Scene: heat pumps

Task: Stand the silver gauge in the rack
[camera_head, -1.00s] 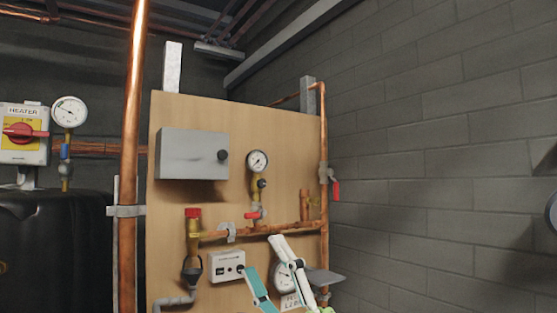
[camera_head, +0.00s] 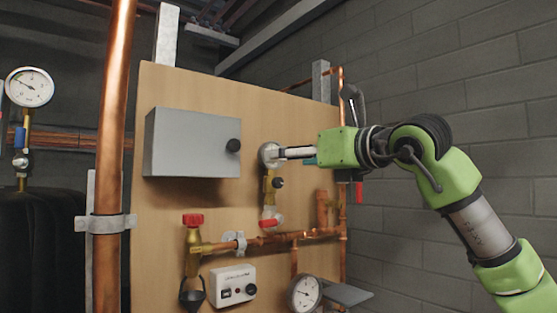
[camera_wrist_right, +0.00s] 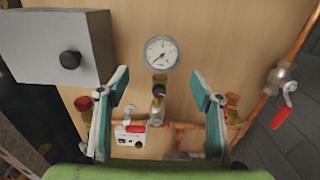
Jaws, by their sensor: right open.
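A round gauge with a silver rim and white dial (camera_wrist_right: 162,53) stands upright on a brass valve fitting on the wooden board. In the head view this gauge (camera_head: 268,154) is partly hidden by my right gripper (camera_head: 296,154). In the right wrist view my right gripper (camera_wrist_right: 161,90) is open and empty. Its teal fingertips are spread to either side below the dial, with no contact visible. Another silver-rimmed gauge (camera_head: 304,293) sits low on the board beside a grey plate (camera_head: 347,294). I cannot make out a rack clearly. My left gripper is not in view.
A grey box (camera_head: 190,143) with a black knob projects from the board, left of the gauge. Copper pipe (camera_head: 290,238) and a red-handled valve (camera_wrist_right: 285,95) lie below and to the right. A thick copper pipe (camera_head: 117,150) stands at the left.

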